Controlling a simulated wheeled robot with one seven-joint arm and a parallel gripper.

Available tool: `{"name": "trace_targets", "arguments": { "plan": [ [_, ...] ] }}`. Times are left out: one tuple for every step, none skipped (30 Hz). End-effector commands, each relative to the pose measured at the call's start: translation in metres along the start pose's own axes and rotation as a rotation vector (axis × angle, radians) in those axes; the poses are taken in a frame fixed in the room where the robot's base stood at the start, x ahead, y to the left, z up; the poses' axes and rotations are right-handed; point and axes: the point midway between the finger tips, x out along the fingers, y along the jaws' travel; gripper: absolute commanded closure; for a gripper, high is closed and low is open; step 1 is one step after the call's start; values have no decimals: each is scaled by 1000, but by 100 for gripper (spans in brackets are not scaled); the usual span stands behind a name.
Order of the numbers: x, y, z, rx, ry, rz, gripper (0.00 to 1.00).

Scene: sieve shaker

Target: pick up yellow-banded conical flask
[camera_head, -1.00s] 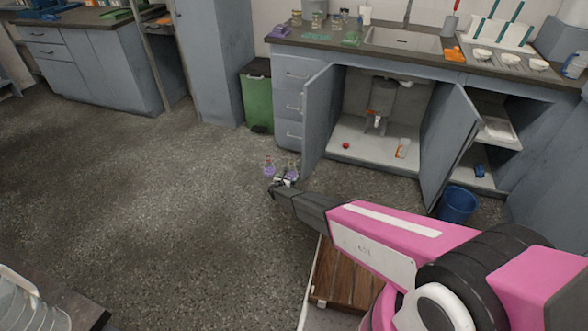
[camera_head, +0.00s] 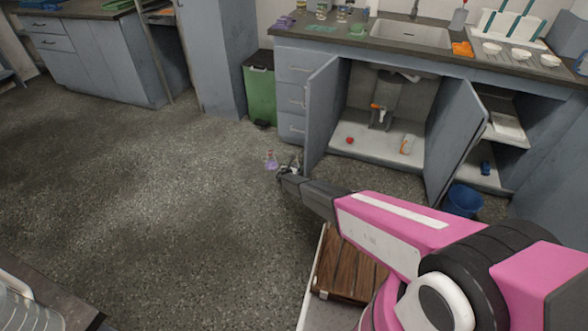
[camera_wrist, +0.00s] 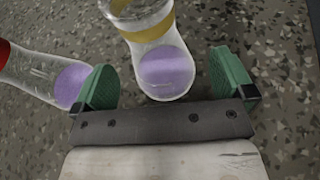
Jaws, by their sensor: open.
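The yellow-banded conical flask (camera_wrist: 163,62) is glass with purple liquid. In the wrist view it is at the upper middle, its base between the green fingers of my gripper (camera_wrist: 172,80). The fingers are open with a gap on each side of it. A second flask (camera_wrist: 48,77) with a red band and purple liquid lies left in that view, just outside the left finger. In the head view, the red-banded flask (camera_head: 271,160) is on the floor left of my gripper (camera_head: 284,170). The yellow-banded flask is mostly hidden there by my gripper.
The open cabinet door (camera_head: 320,115) stands just right of my gripper. A green bin (camera_head: 260,95) is behind it. A blue bucket (camera_head: 462,200) stands by the other door. The floor to the left is clear.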

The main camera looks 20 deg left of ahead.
Motion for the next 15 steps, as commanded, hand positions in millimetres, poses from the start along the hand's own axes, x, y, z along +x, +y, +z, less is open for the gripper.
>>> {"name": "trace_targets", "arguments": {
  "plan": [
    [11,2,-1,0,0,-1,0],
    [16,3,-1,0,0,-1,0],
    [21,3,-1,0,-1,-1,0],
    [25,3,-1,0,-1,-1,0],
    [27,3,-1,-1,-1,0,0],
    [30,2,-1,-1,0,0,0],
    [31,2,-1,-1,0,0,0],
    [31,2,-1,-1,0,0,0],
    [31,2,-1,-1,0,1,0],
    [31,2,-1,-1,0,1,0],
    [30,2,0,-1,0,1,0],
    [30,2,0,-1,0,1,0],
    [30,2,0,-1,0,1,0],
    [30,2,0,-1,0,1,6],
    [30,2,0,0,0,1,20]
  ]
}}
